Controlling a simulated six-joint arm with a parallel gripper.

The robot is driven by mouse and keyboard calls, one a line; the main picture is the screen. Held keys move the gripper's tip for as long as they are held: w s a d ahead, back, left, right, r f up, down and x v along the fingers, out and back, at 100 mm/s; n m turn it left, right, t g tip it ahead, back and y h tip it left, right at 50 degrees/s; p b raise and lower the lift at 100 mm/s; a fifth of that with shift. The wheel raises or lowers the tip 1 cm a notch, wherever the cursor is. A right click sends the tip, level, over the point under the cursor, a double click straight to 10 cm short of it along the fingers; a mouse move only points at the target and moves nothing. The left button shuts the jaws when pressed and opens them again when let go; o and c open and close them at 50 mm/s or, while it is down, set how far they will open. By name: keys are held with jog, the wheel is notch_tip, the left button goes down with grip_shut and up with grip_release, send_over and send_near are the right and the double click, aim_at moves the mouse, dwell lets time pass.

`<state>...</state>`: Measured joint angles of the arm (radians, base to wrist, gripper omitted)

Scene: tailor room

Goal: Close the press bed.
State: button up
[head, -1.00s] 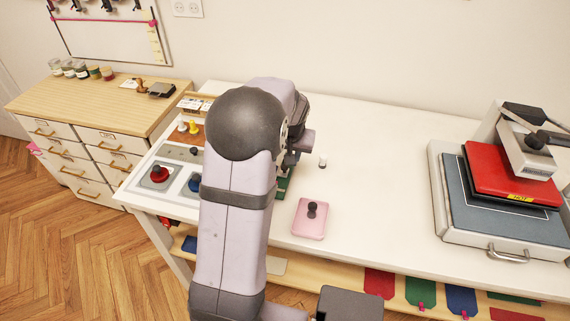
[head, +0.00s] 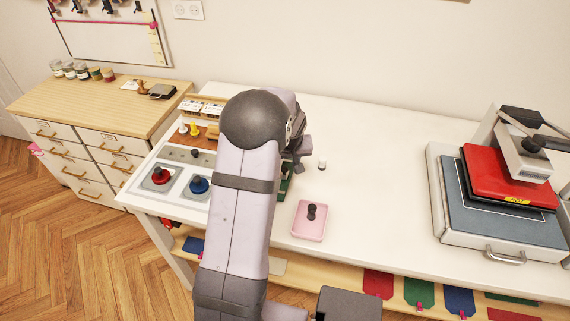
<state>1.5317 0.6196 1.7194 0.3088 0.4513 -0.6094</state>
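The heat press stands at the right of the white table. Its bed (head: 510,229) is a grey-blue pad in a pale tray, sticking out toward the front from under the red upper plate (head: 490,170). A metal handle (head: 506,258) sits on the tray's front edge. The red plate is above the pad, with a dark layer under it. My gripper (head: 298,168) is mostly hidden behind my arm, left of the table's middle and far from the press. Its fingers are too hidden to tell open from shut.
A pink tray (head: 309,236) with a dark knob and a small white peg (head: 322,164) stand near my gripper. Red (head: 158,179) and blue (head: 197,186) knobbed tiles lie at the left. The table between the pink tray and the press is clear.

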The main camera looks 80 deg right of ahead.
jog(key=shift+p+x, duration=0.3)
jog(key=shift+x, duration=1.05)
jog(key=shift+c, duration=0.4)
grip_shut()
jog(key=shift+w, duration=1.6)
jog(key=shift+o, duration=0.4)
grip_release()
jog(key=shift+s, duration=0.1)
